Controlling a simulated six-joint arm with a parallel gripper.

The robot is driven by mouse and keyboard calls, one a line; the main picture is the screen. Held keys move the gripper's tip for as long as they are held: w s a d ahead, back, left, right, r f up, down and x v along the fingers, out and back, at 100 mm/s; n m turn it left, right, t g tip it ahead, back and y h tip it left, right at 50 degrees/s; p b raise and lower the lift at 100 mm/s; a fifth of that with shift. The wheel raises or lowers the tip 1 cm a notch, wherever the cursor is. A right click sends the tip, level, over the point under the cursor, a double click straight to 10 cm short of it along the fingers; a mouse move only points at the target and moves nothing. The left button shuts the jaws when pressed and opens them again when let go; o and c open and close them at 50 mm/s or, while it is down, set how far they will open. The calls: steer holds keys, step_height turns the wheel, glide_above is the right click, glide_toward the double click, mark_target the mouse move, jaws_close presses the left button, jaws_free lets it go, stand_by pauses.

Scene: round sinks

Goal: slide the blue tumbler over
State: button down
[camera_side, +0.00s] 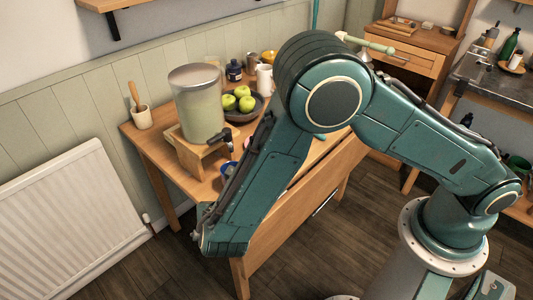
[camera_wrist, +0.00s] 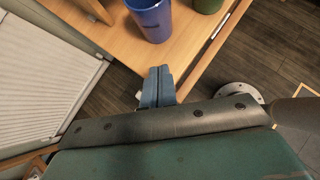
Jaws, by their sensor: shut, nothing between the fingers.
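The blue tumbler (camera_wrist: 150,18) stands on the wooden table near the top of the wrist view, cut off by the frame edge. In the side view a small blue piece that looks like it (camera_side: 228,168) shows below the dispenser's tap, mostly hidden by my arm. My gripper (camera_wrist: 158,72) is shut and empty, with its fingers pointing toward the tumbler and a gap between them. In the side view my arm hides the fingers.
A glass drink dispenser (camera_side: 200,105) stands on a wooden stand (camera_side: 193,152). Behind are a bowl of green apples (camera_side: 243,100) and a white mug (camera_side: 264,78). A green cup (camera_wrist: 206,4) stands right of the tumbler. The table edge (camera_wrist: 213,50) runs close by; a radiator (camera_side: 70,215) is at left.

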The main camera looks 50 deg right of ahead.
steer(key=x, duration=0.4)
steer(key=shift+d, duration=0.1)
steer(key=shift+w+d+r, duration=0.1)
steer(key=shift+w+d, duration=0.55)
steer(key=shift+w, duration=0.15)
steer(key=shift+w+d, duration=0.55)
steer(key=shift+w+d, duration=1.3)
steer(key=shift+w, duration=0.05)
